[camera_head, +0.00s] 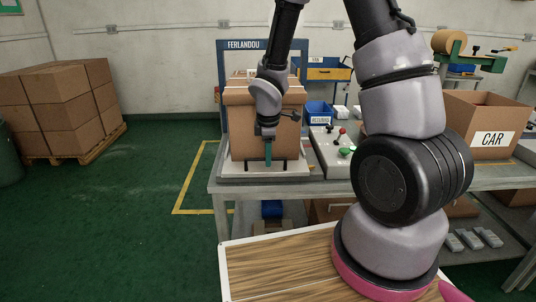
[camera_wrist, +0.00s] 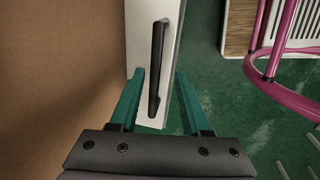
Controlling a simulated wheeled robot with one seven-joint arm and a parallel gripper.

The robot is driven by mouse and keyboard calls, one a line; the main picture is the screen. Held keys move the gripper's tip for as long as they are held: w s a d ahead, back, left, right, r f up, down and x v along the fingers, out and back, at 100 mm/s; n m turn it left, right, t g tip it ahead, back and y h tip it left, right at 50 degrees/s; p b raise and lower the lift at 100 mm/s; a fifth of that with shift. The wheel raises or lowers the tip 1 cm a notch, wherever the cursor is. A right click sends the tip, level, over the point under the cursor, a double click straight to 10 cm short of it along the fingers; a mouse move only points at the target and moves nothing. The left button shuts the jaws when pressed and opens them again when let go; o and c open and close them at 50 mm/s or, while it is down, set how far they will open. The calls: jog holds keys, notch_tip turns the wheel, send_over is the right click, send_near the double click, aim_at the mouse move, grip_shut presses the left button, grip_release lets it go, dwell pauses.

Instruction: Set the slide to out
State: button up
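The slide (camera_head: 265,178) is a pale, low platform at the near edge of the workbench, under a brown cardboard box (camera_head: 240,140). Its black handle (camera_wrist: 157,60) runs along the white slide front (camera_wrist: 138,40) in the wrist view. My gripper (camera_head: 268,153) hangs in front of the box, just above the slide's front edge. In the wrist view its green fingers (camera_wrist: 158,75) are spread, one on each side of the handle, with visible gaps. It holds nothing. How deep the fingers reach around the handle is hard to tell.
A blue frame (camera_head: 304,60) marked FERLANDOU stands around the box. A control panel with levers (camera_head: 330,150) and a blue bin (camera_head: 318,112) are to the right. A box marked CAR (camera_head: 480,115) is farther right. The green floor (camera_head: 110,210) at left is clear.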

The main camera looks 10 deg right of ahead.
notch_tip(320, 180, up, 11)
jog(key=s, duration=0.2)
jog(key=shift+a+f, duration=0.15)
jog(key=shift+a, duration=0.1)
